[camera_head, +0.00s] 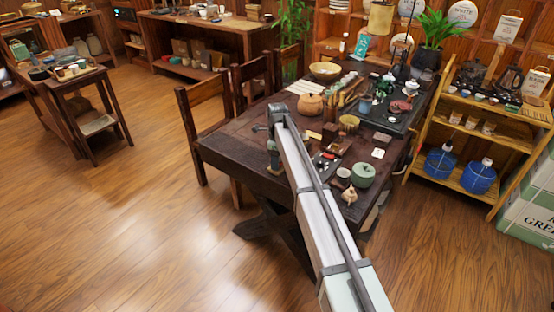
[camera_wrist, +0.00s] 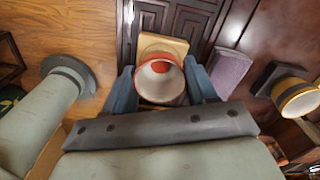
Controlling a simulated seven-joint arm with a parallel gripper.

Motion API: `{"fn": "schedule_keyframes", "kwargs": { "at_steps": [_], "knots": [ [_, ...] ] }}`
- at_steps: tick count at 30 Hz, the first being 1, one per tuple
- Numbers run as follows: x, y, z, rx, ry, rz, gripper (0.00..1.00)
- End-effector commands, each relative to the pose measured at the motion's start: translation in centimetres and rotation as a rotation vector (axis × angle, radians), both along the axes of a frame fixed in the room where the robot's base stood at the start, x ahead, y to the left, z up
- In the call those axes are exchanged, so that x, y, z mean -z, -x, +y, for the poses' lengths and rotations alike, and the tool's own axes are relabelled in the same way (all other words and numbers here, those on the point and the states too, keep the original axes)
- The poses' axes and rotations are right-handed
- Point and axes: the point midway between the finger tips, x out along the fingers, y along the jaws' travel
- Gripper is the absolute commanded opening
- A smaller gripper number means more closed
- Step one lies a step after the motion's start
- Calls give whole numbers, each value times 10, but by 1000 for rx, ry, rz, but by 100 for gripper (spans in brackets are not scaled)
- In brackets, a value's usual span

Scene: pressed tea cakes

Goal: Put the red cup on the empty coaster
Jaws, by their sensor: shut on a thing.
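The red cup (camera_wrist: 160,66) is between the two blue-grey fingers of my gripper (camera_wrist: 160,82) in the wrist view, with its pale inside facing the camera. My gripper is shut on it. A tan square coaster (camera_wrist: 168,42) shows just beyond the cup and is partly hidden by it. I cannot tell whether the cup touches it. In the head view my gripper (camera_head: 273,163) is low over the near left part of the dark table; the cup cannot be made out there.
In the wrist view, a yellow cup (camera_wrist: 298,98) is at the right by a dark base, and a purple-grey folded thing (camera_wrist: 229,70) lies nearer.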

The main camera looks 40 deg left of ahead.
Motion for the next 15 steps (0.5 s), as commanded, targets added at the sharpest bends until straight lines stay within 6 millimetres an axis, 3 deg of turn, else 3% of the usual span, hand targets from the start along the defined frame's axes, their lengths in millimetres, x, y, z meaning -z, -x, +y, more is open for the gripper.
{"fn": "schedule_keyframes", "kwargs": {
  "at_steps": [8,9,15],
  "knots": [
    [3,0,0,0,0,1,27],
    [3,0,0,0,0,0,59],
    [2,0,0,0,0,0,78]
  ]
}}
